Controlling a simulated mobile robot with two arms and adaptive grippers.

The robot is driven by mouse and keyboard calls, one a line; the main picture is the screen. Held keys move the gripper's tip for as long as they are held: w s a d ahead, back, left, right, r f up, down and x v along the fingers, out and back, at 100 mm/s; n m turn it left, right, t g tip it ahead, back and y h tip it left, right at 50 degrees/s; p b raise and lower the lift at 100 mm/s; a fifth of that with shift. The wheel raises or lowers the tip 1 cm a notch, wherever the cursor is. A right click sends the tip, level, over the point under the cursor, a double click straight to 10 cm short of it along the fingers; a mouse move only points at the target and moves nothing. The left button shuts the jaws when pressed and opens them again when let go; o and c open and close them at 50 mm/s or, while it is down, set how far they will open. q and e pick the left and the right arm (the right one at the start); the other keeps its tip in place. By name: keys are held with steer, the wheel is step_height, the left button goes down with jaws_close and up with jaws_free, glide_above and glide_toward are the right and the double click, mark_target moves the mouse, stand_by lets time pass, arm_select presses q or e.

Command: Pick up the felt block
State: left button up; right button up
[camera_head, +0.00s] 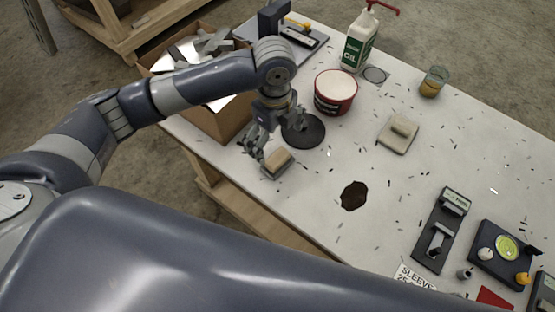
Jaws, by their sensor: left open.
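A small tan block with a grey layer under it (278,163) lies near the left edge of the white table; it looks like the felt block. My left gripper (267,152) is open, just above and beside this block, with its fingers pointing down. I cannot tell whether a finger touches the block. A second pale block (403,125) sits on a beige pad (394,140) further right. My right gripper is not in view.
A black disc (303,131), a red-and-white tub (335,92) and an oil bottle (359,42) stand beyond the gripper. A cardboard box (228,119) of metal pieces is at the left. Devices (440,230) crowd the lower right.

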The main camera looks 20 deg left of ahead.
mark_target(278, 157)
arm_select(q)
step_height(278, 157, down, 5)
steer(key=shift+a+f+p, duration=0.1)
steer(key=shift+p, duration=0.35)
steer(key=shift+w+f+p, duration=0.15)
steer(key=shift+f+p, duration=0.2)
steer(key=shift+f, duration=0.2)
steer(key=f, duration=0.2)
steer(key=f+p, duration=0.1)
steer(key=shift+w+d+f, duration=0.15)
steer(key=shift+d+f, duration=0.1)
steer(key=shift+f, duration=0.45)
steer(key=shift+c, duration=0.3)
steer(key=c, duration=1.1)
